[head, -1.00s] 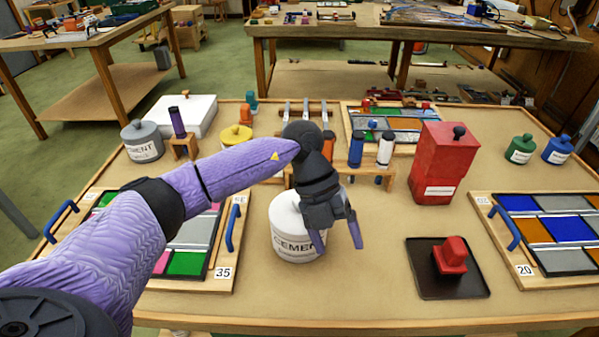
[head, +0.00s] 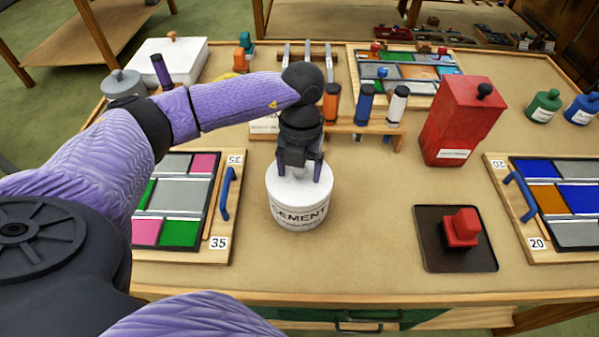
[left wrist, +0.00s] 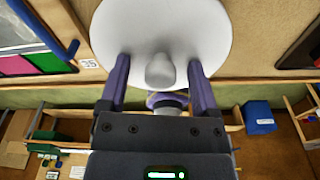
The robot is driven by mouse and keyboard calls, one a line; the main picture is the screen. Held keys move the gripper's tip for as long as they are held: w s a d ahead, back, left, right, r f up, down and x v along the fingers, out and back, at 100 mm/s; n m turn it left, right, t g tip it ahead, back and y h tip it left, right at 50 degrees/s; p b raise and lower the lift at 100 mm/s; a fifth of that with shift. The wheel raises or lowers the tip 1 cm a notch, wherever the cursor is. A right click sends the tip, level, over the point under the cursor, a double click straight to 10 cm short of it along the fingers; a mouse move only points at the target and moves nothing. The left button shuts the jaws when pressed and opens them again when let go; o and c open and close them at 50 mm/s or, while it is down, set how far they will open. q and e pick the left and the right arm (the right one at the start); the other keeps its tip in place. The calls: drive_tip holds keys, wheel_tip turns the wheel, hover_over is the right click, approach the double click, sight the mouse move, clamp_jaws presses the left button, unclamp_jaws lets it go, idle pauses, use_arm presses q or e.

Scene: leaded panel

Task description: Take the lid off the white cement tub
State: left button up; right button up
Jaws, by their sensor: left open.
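The white cement tub (head: 299,213) stands upright on the table, with its "CEMENT" label facing me. Its white lid (head: 279,184) is on it. In the left wrist view the round lid (left wrist: 205,35) fills the top middle, with its knob (left wrist: 160,70) between my finger tips. My left gripper (head: 300,174) is above the lid, pointing down. In the left wrist view its two purple fingers (left wrist: 160,68) are open on either side of the knob, with a gap on both sides. My right gripper is not in view.
A leaded panel marked 35 (head: 219,243) lies left of the tub. A red box (head: 462,125) and a black tray (head: 487,258) with a red block (head: 461,228) stand to the right. A wooden rack (head: 399,141) holding coloured tubes is close behind the gripper.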

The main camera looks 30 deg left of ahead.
use_arm(q)
drive_tip(key=shift+r, duration=0.1)
clamp_jaws()
